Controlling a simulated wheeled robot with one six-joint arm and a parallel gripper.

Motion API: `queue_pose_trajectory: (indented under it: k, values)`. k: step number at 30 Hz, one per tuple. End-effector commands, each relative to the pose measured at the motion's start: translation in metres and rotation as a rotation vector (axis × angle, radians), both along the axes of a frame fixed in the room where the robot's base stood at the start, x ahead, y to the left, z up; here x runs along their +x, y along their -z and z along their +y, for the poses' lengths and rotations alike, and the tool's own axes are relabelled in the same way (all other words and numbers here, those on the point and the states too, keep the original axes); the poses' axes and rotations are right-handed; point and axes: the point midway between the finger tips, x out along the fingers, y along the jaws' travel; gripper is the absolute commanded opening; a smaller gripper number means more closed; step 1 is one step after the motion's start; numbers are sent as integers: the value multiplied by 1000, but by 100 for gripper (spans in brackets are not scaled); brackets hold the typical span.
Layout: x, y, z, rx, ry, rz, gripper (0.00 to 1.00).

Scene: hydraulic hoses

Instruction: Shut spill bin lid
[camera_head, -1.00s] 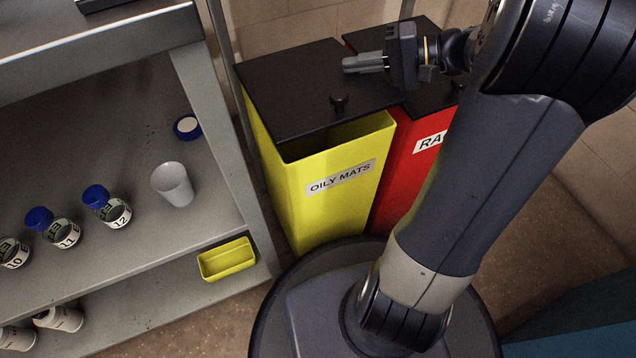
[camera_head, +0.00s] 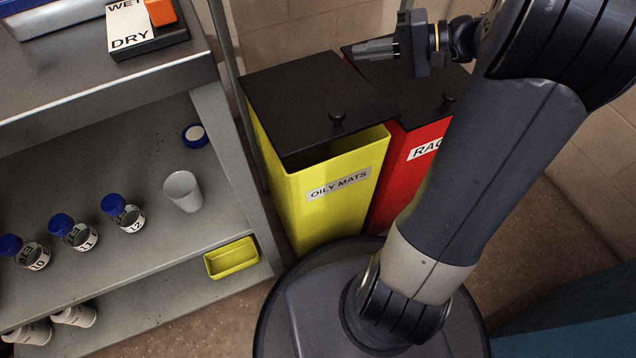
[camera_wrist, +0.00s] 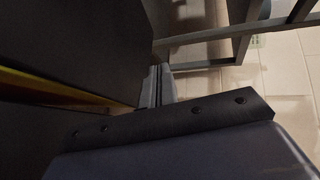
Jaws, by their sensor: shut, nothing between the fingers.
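The yellow bin (camera_head: 315,218), labelled OILY MATS, stands between the metal shelf and the red bin. A black knob (camera_head: 337,117) stands near the lid's front edge. My gripper (camera_head: 362,50) is shut and empty, pointing left above the rear of the two lids, apart from the knob. In the wrist view my fingertips (camera_wrist: 155,84) are together beside a dark flat surface.
The red bin (camera_head: 400,170) with its own black lid (camera_head: 415,95) and knob adjoins on the right. A metal shelf (camera_head: 150,235) on the left holds several blue-capped bottles, a cup (camera_head: 183,190) and a yellow tray (camera_head: 232,258). A wall stands close behind.

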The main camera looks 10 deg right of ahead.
Motion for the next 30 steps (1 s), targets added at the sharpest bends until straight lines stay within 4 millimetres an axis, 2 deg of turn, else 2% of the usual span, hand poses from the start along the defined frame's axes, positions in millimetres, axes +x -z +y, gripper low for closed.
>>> queue_pose_trajectory:
  k: [11, 30]
  values:
    - [-1, -2, -1, 0, 0, 1, 0]
    - [-41, -2, -20, 0, 2, 2, 0]
